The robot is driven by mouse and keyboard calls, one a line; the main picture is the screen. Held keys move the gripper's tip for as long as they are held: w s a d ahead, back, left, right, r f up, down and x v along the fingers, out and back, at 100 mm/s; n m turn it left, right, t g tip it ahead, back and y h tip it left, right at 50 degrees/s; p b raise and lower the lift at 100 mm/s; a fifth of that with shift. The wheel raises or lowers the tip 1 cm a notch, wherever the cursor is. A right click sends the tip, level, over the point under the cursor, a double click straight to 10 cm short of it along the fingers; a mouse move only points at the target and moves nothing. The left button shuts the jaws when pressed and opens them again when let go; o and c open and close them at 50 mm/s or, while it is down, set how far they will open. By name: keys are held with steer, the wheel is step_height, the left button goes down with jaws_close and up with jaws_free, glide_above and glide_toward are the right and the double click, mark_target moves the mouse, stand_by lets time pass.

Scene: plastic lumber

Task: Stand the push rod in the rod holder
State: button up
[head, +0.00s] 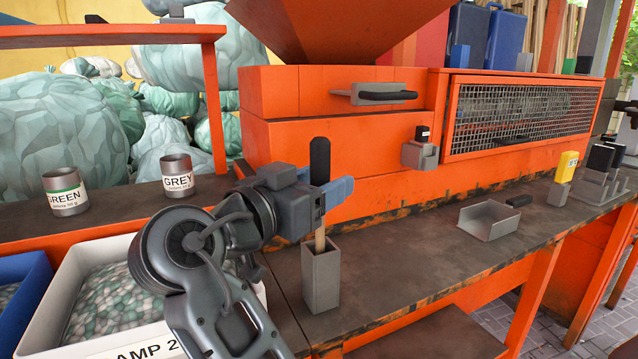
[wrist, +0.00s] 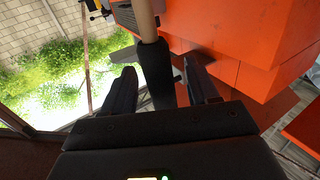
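The push rod has a black handle (head: 320,158) and a pale wooden shaft (head: 320,239). It stands upright with its lower end inside the grey square rod holder (head: 321,278) on the bench. The bottom of the rod is hidden by the holder's walls. My gripper (head: 337,190) is at the rod's handle, above the holder, and hides part of the rod. In the wrist view, the black handle (wrist: 156,72) lies between the two fingers of my gripper (wrist: 160,85). Gaps show beside the handle, so the fingers look open around it.
A grey scoop tray (head: 488,220), a yellow block (head: 562,178) and a grey stand (head: 602,188) are to the right on the bench (head: 415,248). The orange machine (head: 340,130) rises behind. GREEN (head: 66,192) and GREY (head: 178,176) tins and a white bin (head: 60,310) are left.

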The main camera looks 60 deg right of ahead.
steer(key=shift+o, duration=0.2)
steer(key=w+a, duration=0.1)
steer(key=a, duration=0.6)
steer(key=shift+a, duration=0.35)
steer(key=shift+s, duration=0.1)
